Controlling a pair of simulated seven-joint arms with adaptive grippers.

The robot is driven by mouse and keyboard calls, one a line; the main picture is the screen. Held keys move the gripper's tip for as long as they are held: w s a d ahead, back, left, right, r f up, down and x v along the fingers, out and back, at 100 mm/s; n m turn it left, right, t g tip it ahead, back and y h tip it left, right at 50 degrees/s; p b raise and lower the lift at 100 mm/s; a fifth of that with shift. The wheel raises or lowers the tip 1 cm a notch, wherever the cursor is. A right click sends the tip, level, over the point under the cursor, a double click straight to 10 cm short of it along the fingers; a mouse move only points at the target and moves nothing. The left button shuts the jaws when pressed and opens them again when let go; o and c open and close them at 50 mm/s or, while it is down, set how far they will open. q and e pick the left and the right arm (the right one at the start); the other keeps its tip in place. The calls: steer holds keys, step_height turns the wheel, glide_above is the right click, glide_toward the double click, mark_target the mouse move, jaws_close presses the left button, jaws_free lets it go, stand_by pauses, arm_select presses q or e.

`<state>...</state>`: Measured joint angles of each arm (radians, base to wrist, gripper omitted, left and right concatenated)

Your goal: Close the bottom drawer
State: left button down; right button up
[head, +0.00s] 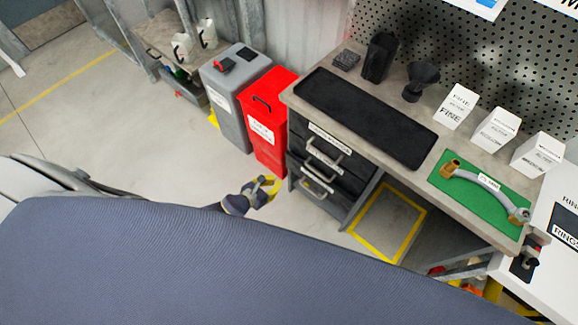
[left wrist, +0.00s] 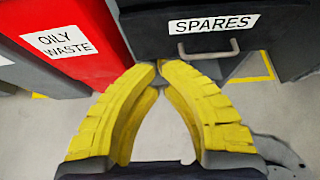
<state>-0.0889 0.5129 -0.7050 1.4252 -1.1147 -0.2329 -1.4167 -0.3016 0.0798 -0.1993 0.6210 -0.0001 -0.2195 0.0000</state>
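The dark drawer unit (head: 330,165) stands under the left end of the workbench, with drawers stacked one above another and pale bar handles. The lowest visible handle (head: 313,188) is near the floor; I cannot tell how far the bottom drawer is out. In the left wrist view a dark drawer front labelled SPARES (left wrist: 245,38) and its handle (left wrist: 209,54) lie just beyond the fingertips. My left gripper (head: 272,182) is low, left of the drawers; its yellow fingers (left wrist: 160,65) meet at the tips with nothing between them. My right gripper is not in view.
A red OILY WASTE bin (head: 268,105) stands close left of the drawers, with a grey bin (head: 233,85) beside it. A yellow-outlined floor square (head: 388,222) lies right of the drawers. The bench holds a black tray (head: 365,115) and a green mat (head: 450,190).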

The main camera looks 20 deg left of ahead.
arm_select(q)
glide_toward(297, 165)
step_height(297, 165, down, 4)
steer(key=w, duration=0.2)
steer(key=shift+w+d+r, duration=0.1)
steer(key=shift+w+d, duration=0.5)
steer(key=shift+w, duration=0.25)
steer(key=shift+w+d, duration=0.65)
steer(key=shift+w, duration=0.25)
